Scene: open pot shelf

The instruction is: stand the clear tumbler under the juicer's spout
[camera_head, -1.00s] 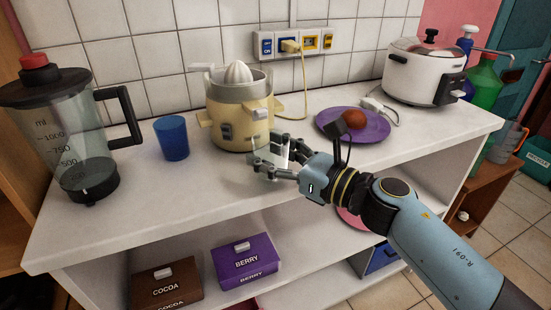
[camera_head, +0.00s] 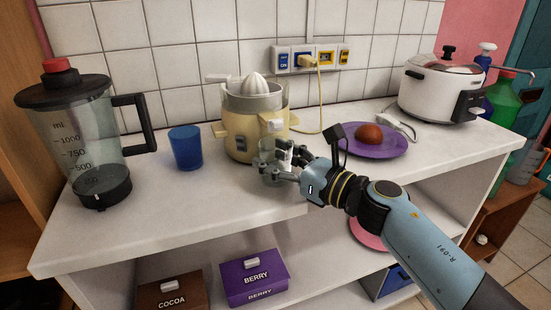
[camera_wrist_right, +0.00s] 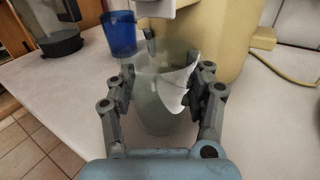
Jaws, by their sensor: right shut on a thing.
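The clear tumbler (camera_head: 268,172) stands upright between the fingers of my right gripper (camera_head: 282,160), close in front of the cream juicer (camera_head: 245,135). In the right wrist view my right gripper (camera_wrist_right: 163,95) is shut around the sides of the tumbler (camera_wrist_right: 158,112). The juicer's body (camera_wrist_right: 215,30) is right behind the tumbler there, and its pale spout (camera_wrist_right: 155,8) shows above the tumbler's rim. I cannot tell whether the tumbler's base touches the counter. My left gripper is not in view.
A blue cup (camera_head: 186,147) and a blender jug (camera_head: 92,145) stand left of the juicer. A purple plate (camera_head: 388,150) with a brown round item (camera_head: 369,134) and a white cooker (camera_head: 438,88) are to the right. The counter's front left (camera_head: 150,215) is clear.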

